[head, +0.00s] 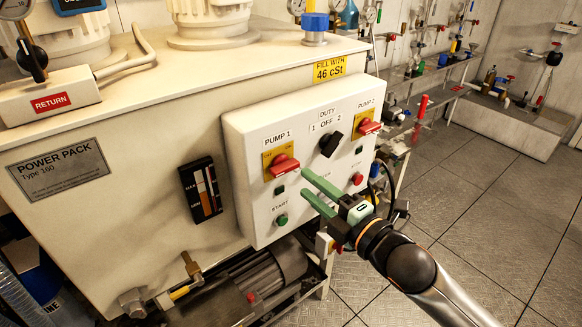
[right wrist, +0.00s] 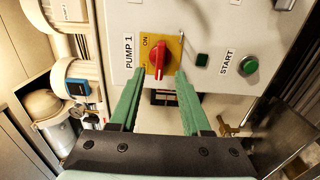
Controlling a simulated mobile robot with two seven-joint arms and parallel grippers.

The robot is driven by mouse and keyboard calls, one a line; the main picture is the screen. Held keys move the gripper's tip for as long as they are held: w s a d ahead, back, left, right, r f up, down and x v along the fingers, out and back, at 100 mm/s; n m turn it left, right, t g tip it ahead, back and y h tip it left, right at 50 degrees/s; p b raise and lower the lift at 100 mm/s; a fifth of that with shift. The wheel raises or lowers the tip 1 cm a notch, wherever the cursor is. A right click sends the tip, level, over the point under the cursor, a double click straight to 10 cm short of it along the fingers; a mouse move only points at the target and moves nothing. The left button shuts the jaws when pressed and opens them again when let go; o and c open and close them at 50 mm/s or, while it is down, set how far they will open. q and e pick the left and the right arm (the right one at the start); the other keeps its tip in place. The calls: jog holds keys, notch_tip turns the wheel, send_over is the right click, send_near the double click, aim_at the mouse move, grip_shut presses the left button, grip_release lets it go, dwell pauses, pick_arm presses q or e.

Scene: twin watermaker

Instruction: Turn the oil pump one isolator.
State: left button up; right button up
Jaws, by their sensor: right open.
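The pump one isolator is a red rotary handle (head: 284,165) on a yellow plate under the PUMP 1 label, on the white control panel (head: 245,135). The handle lies roughly sideways across its plate. It also shows in the right wrist view (right wrist: 158,60), with "ON" legible on the plate. My right gripper (head: 305,183) is open, its two green fingers pointing at the panel just right of and below the handle in the head view. In the right wrist view the fingertips (right wrist: 160,73) lie to either side of the handle's near end; I cannot tell whether they touch it. My left gripper is out of view.
The panel also carries a black duty switch (head: 331,144), a red pump two isolator (head: 370,127), a green start button (head: 282,220) and a red button (head: 357,179). A gauge (head: 201,190) sits left of the panel. A motor (head: 240,285) is below. Floor at right is clear.

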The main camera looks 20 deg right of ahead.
aim_at(289, 170)
jog(key=p+x, duration=0.1)
jog(key=x, duration=0.5)
jog(key=shift+w+a, duration=0.1)
jog(key=shift+w, duration=0.15)
jog(key=shift+c, duration=0.3)
grip_shut()
